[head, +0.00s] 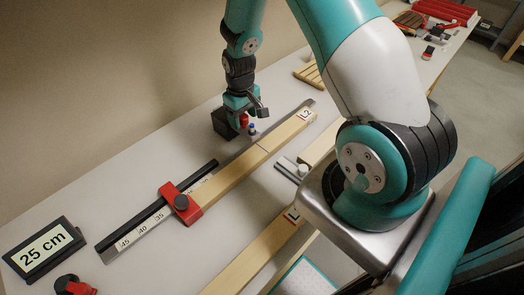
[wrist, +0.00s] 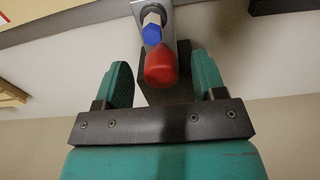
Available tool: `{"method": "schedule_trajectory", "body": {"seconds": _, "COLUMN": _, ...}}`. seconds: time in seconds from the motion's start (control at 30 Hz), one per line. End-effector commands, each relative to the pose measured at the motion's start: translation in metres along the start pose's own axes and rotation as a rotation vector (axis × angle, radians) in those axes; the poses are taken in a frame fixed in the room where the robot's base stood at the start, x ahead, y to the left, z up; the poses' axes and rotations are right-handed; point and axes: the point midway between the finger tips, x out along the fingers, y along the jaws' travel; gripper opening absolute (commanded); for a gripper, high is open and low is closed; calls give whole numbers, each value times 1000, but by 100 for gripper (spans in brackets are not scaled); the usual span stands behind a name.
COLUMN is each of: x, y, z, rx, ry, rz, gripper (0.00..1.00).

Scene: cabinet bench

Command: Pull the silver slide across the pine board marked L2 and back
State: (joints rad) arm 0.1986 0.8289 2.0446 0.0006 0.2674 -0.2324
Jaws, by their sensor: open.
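The pine board (head: 262,148) marked L2 (head: 305,114) lies along a grey metal rail with a scale. A red handle (head: 244,120) with a blue collar (head: 252,128) is at the rail's far side. In the wrist view the red handle (wrist: 161,66) and blue collar (wrist: 152,34) are fixed to a silver metal plate (wrist: 169,20), which looks like the slide. My gripper (head: 249,111) is open, and its two teal fingers (wrist: 163,82) are on either side of the red handle, apart from it. Most of the plate is hidden in the head view.
A red stop (head: 181,203) with a black knob sits on the rail at the board's near end. A "25 cm" sign (head: 44,249) stands at left. Another pine board (head: 255,252) lies in front.

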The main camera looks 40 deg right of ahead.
Motion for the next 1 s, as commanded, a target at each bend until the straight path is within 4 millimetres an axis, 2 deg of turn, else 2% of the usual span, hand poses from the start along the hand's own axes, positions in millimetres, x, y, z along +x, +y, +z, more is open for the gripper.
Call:
{"method": "schedule_trajectory", "body": {"seconds": 0.8, "x": -86, "y": 0, "z": 0, "rx": 0, "ry": 0, "rz": -1, "gripper": 64}}
{"method": "schedule_trajectory", "body": {"seconds": 1.0, "x": -89, "y": 0, "z": 0, "rx": 0, "ry": -1, "rz": -1, "gripper": 64}}
